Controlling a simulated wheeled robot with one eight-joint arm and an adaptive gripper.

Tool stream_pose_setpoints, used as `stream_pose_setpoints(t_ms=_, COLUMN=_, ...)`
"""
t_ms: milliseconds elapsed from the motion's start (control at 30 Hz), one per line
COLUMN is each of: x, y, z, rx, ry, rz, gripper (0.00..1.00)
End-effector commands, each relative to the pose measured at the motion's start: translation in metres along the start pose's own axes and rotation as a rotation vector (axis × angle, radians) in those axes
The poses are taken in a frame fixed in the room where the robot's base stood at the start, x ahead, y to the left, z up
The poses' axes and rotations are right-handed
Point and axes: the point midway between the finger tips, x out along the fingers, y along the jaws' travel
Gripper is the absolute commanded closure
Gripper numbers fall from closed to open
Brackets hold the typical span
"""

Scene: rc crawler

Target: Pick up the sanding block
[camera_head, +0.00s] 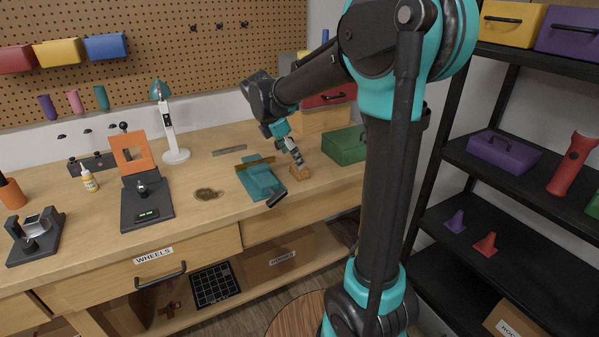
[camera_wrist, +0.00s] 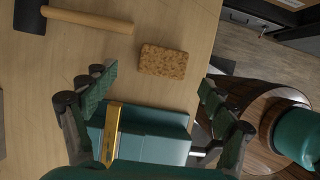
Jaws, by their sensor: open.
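The sanding block (camera_wrist: 163,61) is a small brown, cork-like slab with a speckled face. It lies flat on the wooden bench. In the head view, the block (camera_head: 300,174) is near the front edge of the bench, just right of a teal tool. My gripper (camera_wrist: 158,78) is open, with its two fingers spread wide and nothing between them. In the wrist view the block appears between and slightly beyond the fingertips, apart from both. In the head view my gripper (camera_head: 291,151) points down just above and behind the block.
The teal tool (camera_wrist: 150,146) with a brass-coloured bar lies close beside the block. A wooden-handled mallet (camera_wrist: 88,20) lies on the wall side. A green box (camera_head: 345,146) stands right of the block. The bench's front edge is close.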

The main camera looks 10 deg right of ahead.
Motion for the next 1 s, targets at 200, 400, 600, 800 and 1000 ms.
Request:
stream_pose_setpoints(t_ms=200, x=0.028, y=-0.004, z=0.001, rx=0.001, ry=0.0, rz=0.0, gripper=0.16)
stream_pose_setpoints(t_ms=400, x=0.049, y=-0.004, z=0.001, rx=0.001, ry=0.0, rz=-0.001, gripper=0.16)
stream_pose_setpoints(t_ms=600, x=0.051, y=-0.004, z=0.001, rx=0.0, ry=0.0, rz=0.0, gripper=0.16)
stream_pose_setpoints(t_ms=800, x=0.05, y=-0.004, z=0.001, rx=0.0, ry=0.0, rz=0.0, gripper=0.33)
stream_pose_setpoints(t_ms=1000, x=0.05, y=-0.004, z=0.001, rx=0.0, ry=0.0, rz=0.0, gripper=0.58)
